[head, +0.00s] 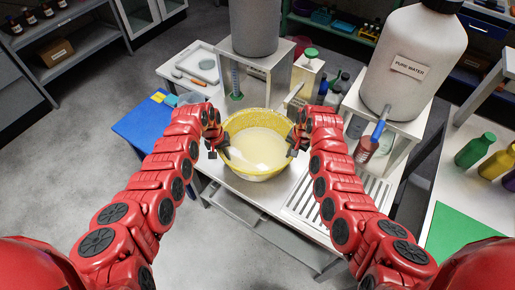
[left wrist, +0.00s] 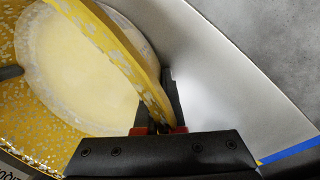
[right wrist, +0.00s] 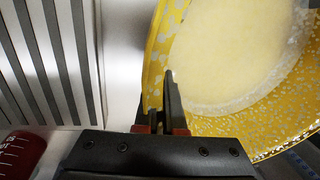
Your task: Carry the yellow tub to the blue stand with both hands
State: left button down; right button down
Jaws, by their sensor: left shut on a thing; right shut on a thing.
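The yellow tub (head: 257,172) is a round, speckled basin with pale, creamy contents, in the middle of the head view over the front of the white table. My left gripper (head: 215,143) is shut on the tub's left rim, and the rim also shows between its fingers in the left wrist view (left wrist: 155,105). My right gripper (head: 297,143) is shut on the tub's right rim, seen in the right wrist view (right wrist: 160,105). The blue stand (head: 150,130) is a low blue surface left of the white table. Whether the tub touches the table is unclear.
A large white water container (head: 410,65) stands on a rack at the right. A grey cylinder (head: 254,25) on a stand and several bottles are behind the tub. A slotted drain area (head: 325,205) lies to its right. Open floor (head: 60,150) is at the left.

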pick_arm(q)
jog(key=shift+a+r, duration=0.1)
pick_arm(e)
jog(key=shift+d, duration=0.1)
